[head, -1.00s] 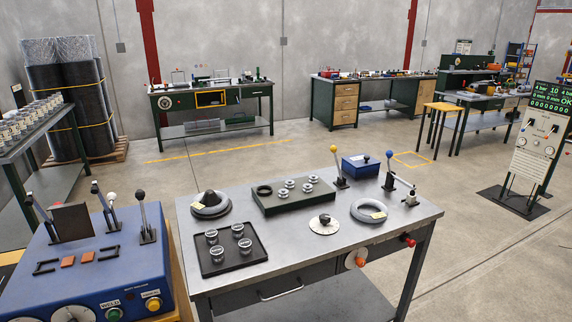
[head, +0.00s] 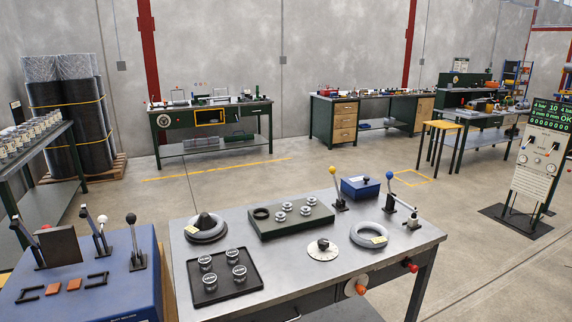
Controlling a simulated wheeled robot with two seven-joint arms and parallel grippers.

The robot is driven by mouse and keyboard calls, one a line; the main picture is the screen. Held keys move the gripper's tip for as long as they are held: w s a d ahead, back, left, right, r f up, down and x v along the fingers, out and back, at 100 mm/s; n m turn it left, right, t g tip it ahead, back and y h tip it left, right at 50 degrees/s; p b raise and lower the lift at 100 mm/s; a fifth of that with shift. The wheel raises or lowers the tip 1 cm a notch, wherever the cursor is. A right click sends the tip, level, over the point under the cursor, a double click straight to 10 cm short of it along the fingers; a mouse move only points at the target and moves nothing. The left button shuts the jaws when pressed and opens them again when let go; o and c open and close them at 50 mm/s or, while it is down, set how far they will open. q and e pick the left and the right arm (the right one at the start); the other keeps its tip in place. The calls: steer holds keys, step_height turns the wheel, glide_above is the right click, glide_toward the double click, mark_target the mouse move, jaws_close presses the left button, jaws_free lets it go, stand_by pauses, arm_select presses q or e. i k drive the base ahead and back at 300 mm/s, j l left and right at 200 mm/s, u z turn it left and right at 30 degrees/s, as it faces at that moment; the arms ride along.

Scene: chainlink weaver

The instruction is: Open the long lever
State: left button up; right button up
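Several levers are in view, and I cannot tell which one is called the long lever. On the blue machine at the lower left stand a tall black-knobbed lever (head: 134,243), a white-knobbed lever (head: 102,235) and a dark-knobbed lever (head: 90,228) beside it, and a lever (head: 27,241) leaning left at the far left. On the metal table stand a yellow-knobbed lever (head: 336,189), nearly upright, and a blue-knobbed lever (head: 390,193), also nearly upright. A small clamp-like lever (head: 412,219) is beside it. Neither gripper is in view.
The metal table (head: 300,269) carries a black tray of jars (head: 245,290), a green block (head: 262,231), rings and a blue box (head: 360,188). The blue machine (head: 128,296) stands left of it. A display panel stand (head: 537,160) is at right. Floor behind the table is clear.

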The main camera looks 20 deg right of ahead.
mark_target(331, 169)
steer(key=i+l+u, duration=0.15)
steer(key=l+u, duration=0.15)
steer(key=l, duration=0.3)
steer(key=i+l+u, duration=0.1)
steer(key=l+u, duration=0.25)
steer(key=l, duration=0.25)
steer(key=l+u, duration=0.3)
steer(key=l, duration=0.3)
steer(key=i, duration=0.05)
